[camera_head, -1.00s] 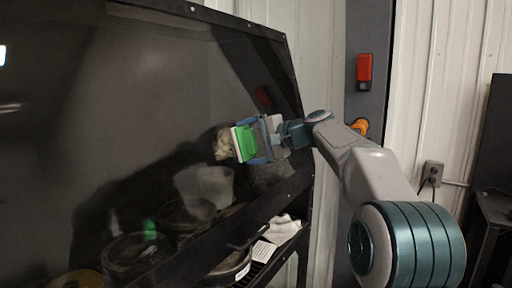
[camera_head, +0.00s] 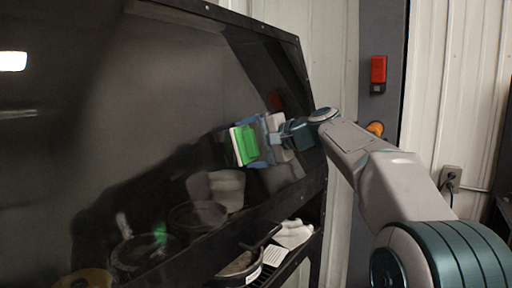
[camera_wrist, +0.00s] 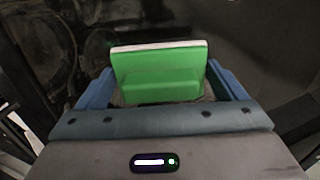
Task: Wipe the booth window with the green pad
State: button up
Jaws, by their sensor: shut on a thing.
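The booth window (camera_head: 130,90) is a large dark, glossy pane in a black frame, filling the left of the head view. My gripper (camera_head: 258,141) is shut on the green pad (camera_head: 244,146) by the pane's right part. The pad has a white layer on its window side and faces left toward the pane. I cannot tell whether it touches. In the wrist view, the green pad (camera_wrist: 160,72) sits between the two blue fingers of my gripper (camera_wrist: 161,88), its white edge on top. No pale smudge shows beside the pad now.
Below the pane is an opening with a dark pan (camera_head: 240,265) and a white cloth (camera_head: 293,233) on a rack. A grey post with a red box (camera_head: 378,74) stands right of the booth. Blurred pots and a green reflection show in the glass.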

aim_at(215, 152)
jog(key=shift+s+a+b, duration=0.6)
jog(key=shift+s+a, duration=0.4)
jog(key=shift+s, duration=0.25)
jog(key=shift+s+a+b, duration=0.6)
jog(key=shift+s+a, duration=0.35)
jog(key=shift+s, duration=0.3)
jog(key=shift+s+a+b, duration=0.6)
jog(key=shift+s+a, duration=0.4)
jog(key=shift+s, duration=0.25)
jog(key=shift+d, duration=0.1)
jog(key=shift+b+v, duration=0.5)
jog(key=shift+v, duration=2.35)
jog(key=shift+v, duration=1.55)
jog(key=shift+w, duration=0.1)
